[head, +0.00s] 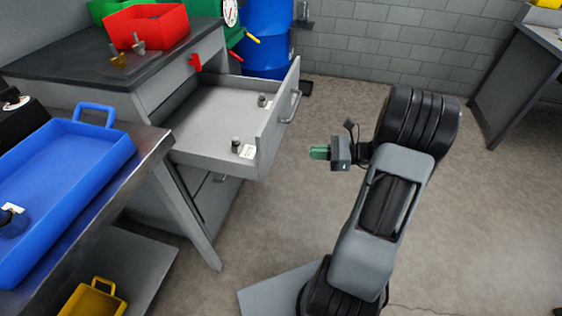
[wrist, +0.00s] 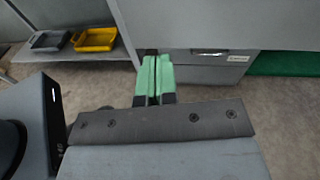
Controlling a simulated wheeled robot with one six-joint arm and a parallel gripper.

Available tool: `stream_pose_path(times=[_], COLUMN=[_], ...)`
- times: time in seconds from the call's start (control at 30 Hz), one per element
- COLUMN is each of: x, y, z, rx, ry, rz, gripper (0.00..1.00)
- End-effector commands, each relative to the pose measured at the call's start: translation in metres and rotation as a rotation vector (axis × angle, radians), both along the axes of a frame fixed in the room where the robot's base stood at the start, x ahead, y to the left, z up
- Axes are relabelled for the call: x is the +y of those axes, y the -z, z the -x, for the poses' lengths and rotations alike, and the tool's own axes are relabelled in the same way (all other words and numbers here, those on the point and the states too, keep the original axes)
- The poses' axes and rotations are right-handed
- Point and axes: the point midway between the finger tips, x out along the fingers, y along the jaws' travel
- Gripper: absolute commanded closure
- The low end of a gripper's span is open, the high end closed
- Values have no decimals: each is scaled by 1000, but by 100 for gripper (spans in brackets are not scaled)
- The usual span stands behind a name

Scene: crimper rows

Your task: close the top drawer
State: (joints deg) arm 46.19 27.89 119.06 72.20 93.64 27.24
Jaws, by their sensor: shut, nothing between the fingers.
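The top drawer (head: 213,120) of the grey cabinet stands pulled out in the head view. Its front panel (head: 277,122) faces right and carries a bar handle (head: 291,106). Two small dark-topped parts with white labels lie inside, one near the front corner (head: 242,149) and one farther back (head: 264,101). My gripper (head: 318,152) is shut and empty, to the right of the drawer front and apart from it. In the wrist view its green fingers (wrist: 154,78) are pressed together, pointing toward the cabinet. A lower drawer front (wrist: 210,66) shows behind them.
A red bin (head: 147,27) stands on the dark cabinet top. A steel table with a blue tray (head: 62,190) is at the left, its leg close to the cabinet. Yellow (wrist: 95,40) and grey (wrist: 48,41) trays sit on its lower shelf.

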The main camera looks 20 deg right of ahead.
Motion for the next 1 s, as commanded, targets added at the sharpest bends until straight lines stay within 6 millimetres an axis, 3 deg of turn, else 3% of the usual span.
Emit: stream_pose_path(times=[0.03, 0.1, 0.27, 0.7, 1.0], x=[-12, -22, -23, 43, 73], y=[16, 22, 26, 26, 25], z=[-1, -4, -12, -58, -80], rx=[4, 4, 2, 2, 2], ry=[44, 84, 121, 119, 121], rz=[-48, -95, -138, -137, -136], gripper=[100, 100, 100, 100, 100])
